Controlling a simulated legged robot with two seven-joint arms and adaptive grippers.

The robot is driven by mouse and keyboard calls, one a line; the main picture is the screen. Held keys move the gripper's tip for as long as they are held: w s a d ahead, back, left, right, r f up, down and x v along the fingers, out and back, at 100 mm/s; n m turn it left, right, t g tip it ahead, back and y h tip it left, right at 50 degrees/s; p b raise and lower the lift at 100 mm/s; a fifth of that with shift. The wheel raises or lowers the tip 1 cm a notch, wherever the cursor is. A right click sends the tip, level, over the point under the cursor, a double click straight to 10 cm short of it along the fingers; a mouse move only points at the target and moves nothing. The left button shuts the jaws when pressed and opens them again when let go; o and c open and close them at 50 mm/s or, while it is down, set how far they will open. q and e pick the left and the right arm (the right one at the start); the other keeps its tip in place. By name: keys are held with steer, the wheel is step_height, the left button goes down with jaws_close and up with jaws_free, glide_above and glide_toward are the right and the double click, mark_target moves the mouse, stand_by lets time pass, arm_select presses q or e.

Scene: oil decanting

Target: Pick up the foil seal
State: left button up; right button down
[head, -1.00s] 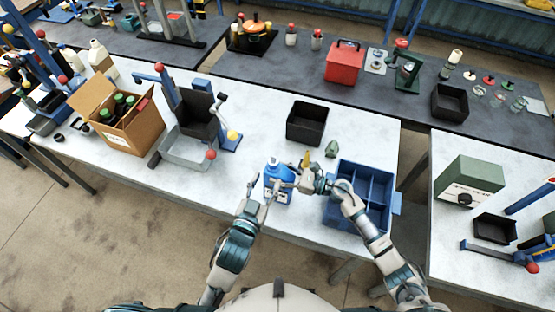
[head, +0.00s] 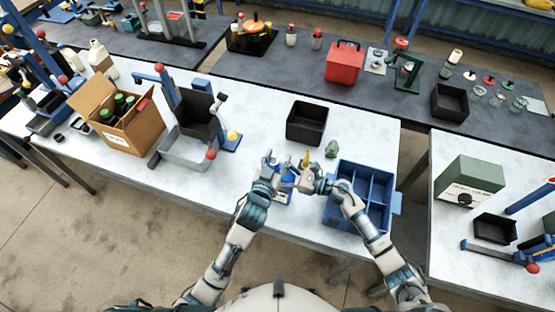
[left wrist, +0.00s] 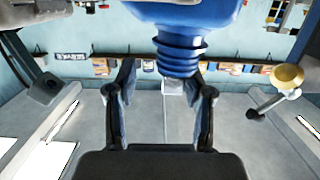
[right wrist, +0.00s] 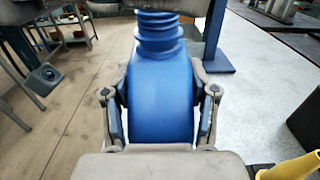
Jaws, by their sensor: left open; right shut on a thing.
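A blue bottle (head: 283,198) stands near the front edge of the white table. My right gripper (head: 292,184) is shut on its body; the right wrist view shows the blue body (right wrist: 160,95) between both fingers. My left gripper (head: 279,160) is open over the bottle's top and hides part of it. In the left wrist view the ribbed blue neck (left wrist: 180,50) is just beyond the open, empty fingers (left wrist: 163,95). I cannot make out the foil seal for certain; a small pale patch shows below the neck's end in the left wrist view.
A blue divided crate (head: 345,222) stands right of the bottle. A black bin (head: 306,123) and a small green object (head: 331,149) are behind. A yellow pointed item (head: 305,159) is close to my right gripper. A grey tray with a lever stands left.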

arm_select(q)
steer(key=c, duration=0.8)
arm_select(e)
steer(key=shift+s+f, duration=0.15)
steer(key=shift+f, duration=0.4)
arm_select(q)
step_height(320, 180, up, 18)
arm_select(e)
steer(key=shift+d, duration=0.1)
arm_select(q)
steer(key=shift+d, duration=0.1)
arm_select(e)
steer(key=c, duration=0.6)
jaws_free()
steer(key=o, duration=0.4)
steer(key=shift+c, duration=0.2)
arm_select(q)
steer(key=shift+w+d+f, duration=0.1)
steer(key=shift+d, duration=0.1)
arm_select(e)
steer(key=shift+w+d+r, duration=0.1)
steer(key=shift+w+r, duration=0.1)
steer(key=shift+w, duration=0.05)
